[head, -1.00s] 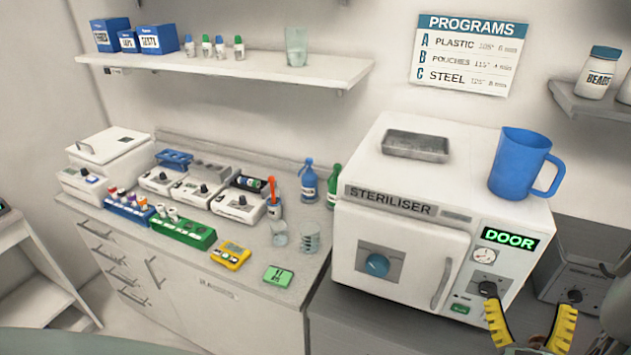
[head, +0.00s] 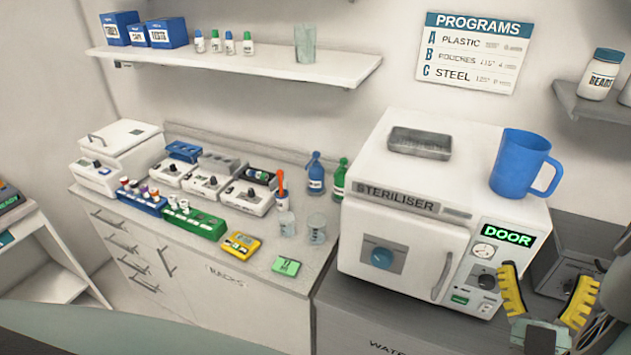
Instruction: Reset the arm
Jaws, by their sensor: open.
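My gripper (head: 548,296) is at the lower right of the head view, with its two yellow-padded fingers spread apart and nothing between them. It is in front of the right side of the white steriliser (head: 392,240), near its knob (head: 486,281). I cannot tell whether a finger touches the machine. The steriliser door is closed, and its green display (head: 507,235) reads DOOR. A blue jug (head: 520,164) and a grey metal tray (head: 420,143) rest on top of the steriliser.
The left counter (head: 232,262) holds racks, small devices, bottles, beakers, a yellow timer (head: 240,244) and a green pad (head: 286,266). A shelf (head: 235,63) with boxes and vials hangs above. A grey box (head: 575,262) stands right of the steriliser. Free space lies before the counter.

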